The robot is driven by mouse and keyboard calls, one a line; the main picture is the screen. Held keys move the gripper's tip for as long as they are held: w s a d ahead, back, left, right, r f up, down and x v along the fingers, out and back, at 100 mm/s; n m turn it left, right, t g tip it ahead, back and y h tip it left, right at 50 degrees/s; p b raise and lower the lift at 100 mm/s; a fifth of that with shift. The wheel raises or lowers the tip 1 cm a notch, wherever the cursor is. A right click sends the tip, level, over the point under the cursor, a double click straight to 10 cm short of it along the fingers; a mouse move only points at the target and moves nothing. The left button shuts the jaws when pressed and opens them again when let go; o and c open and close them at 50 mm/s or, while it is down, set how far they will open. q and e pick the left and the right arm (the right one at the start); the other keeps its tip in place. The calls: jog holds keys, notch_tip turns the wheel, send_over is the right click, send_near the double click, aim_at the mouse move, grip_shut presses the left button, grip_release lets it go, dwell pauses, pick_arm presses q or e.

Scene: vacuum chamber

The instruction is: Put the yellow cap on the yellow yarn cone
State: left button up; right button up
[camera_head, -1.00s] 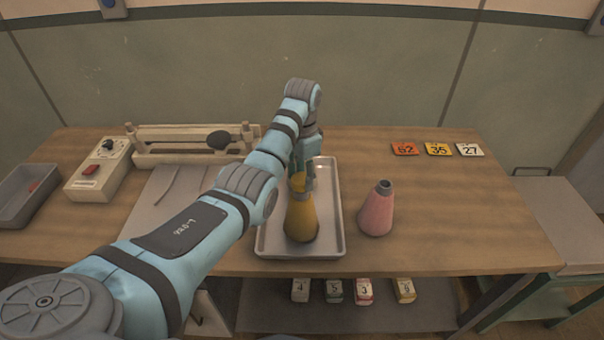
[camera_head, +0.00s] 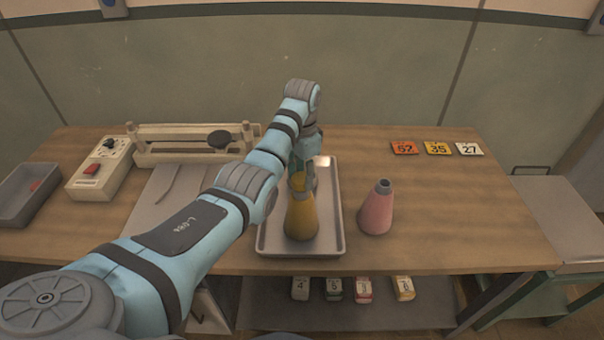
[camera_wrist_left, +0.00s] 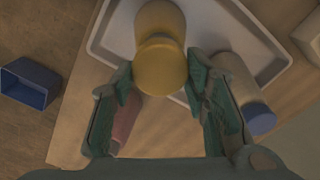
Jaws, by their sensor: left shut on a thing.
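The yellow yarn cone (camera_head: 300,217) stands upright on a metal tray (camera_head: 262,249), wide end down. My left gripper (camera_head: 302,178) is at the cone's top, its fingers pointing down. In the left wrist view my left gripper (camera_wrist_left: 160,85) is shut on the yellow cap (camera_wrist_left: 161,65), with a finger on each side. The yellow cone also shows in that view (camera_wrist_left: 160,20), beyond the cap. The fingers hide the cone's tip, so I cannot tell whether the cap touches it. My right gripper is not in view.
A pink cone (camera_head: 376,210) stands right of the tray. A pale piece with a blue end (camera_wrist_left: 262,120) shows beside my fingers in the wrist view. A beige control box (camera_head: 98,168) and grey bin (camera_head: 25,205) are at the left. The table's right side is mostly clear.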

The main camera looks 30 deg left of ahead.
pick_arm(q)
jog(key=shift+f, duration=0.1)
jog(key=shift+f, duration=1.5)
jog(key=o, duration=0.9)
jog(key=shift+r, duration=0.1)
notch_tip(320, 180, up, 8)
jog(key=shift+f, duration=0.25)
jog(key=shift+a+f, duration=0.1)
